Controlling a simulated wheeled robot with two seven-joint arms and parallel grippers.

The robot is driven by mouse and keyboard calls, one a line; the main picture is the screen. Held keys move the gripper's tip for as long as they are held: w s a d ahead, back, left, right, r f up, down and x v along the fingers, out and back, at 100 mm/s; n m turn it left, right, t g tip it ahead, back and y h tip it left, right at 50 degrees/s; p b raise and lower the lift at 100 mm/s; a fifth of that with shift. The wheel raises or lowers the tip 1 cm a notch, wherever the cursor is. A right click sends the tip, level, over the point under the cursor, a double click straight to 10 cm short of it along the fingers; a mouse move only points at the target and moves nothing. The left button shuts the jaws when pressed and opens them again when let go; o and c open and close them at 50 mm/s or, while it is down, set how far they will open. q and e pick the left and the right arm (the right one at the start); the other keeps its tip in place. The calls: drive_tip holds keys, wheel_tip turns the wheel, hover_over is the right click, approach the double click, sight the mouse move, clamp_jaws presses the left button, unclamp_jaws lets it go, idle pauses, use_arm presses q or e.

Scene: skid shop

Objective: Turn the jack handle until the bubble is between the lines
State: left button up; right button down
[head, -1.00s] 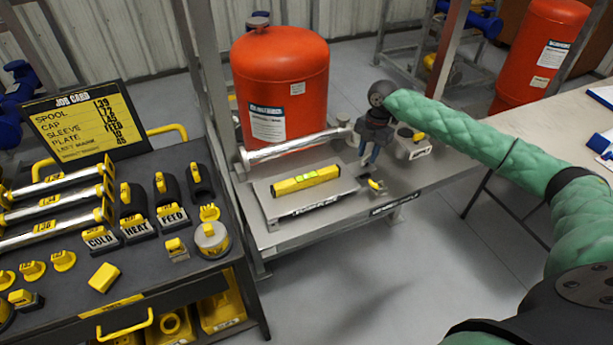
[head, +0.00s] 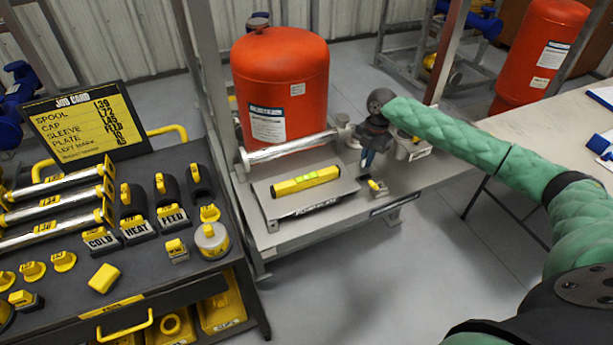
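A yellow spirit level (head: 290,187) lies on a grey plate (head: 335,192) on the skid. Its green vial is near the middle; the bubble and lines are too small to read. A small yellow-and-black piece (head: 378,188), which may be the jack handle, stands just right of the plate. My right gripper (head: 367,162) points down over the skid, behind and slightly left of that piece, and looks apart from it. Its fingertips are small and dark, so I cannot tell whether they are open. My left gripper is not in view.
A red tank (head: 285,75) stands behind the plate, with a silver pipe (head: 292,147) between them. A dark tool cart (head: 145,262) with a job card (head: 88,122) is at left.

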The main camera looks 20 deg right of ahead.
drive_tip(key=shift+r+m+p, duration=0.1)
drive_tip(key=shift+m+p, duration=0.2)
drive_tip(key=shift+p, duration=0.15)
drive_tip(key=shift+m+p, duration=1.3)
drive_tip(key=shift+p, duration=0.15)
drive_tip(key=shift+t, duration=0.3)
drive_tip(key=shift+m+p, duration=0.3)
drive_tip(key=c, duration=1.5)
unclamp_jaws()
drive_tip(key=shift+c, duration=0.2)
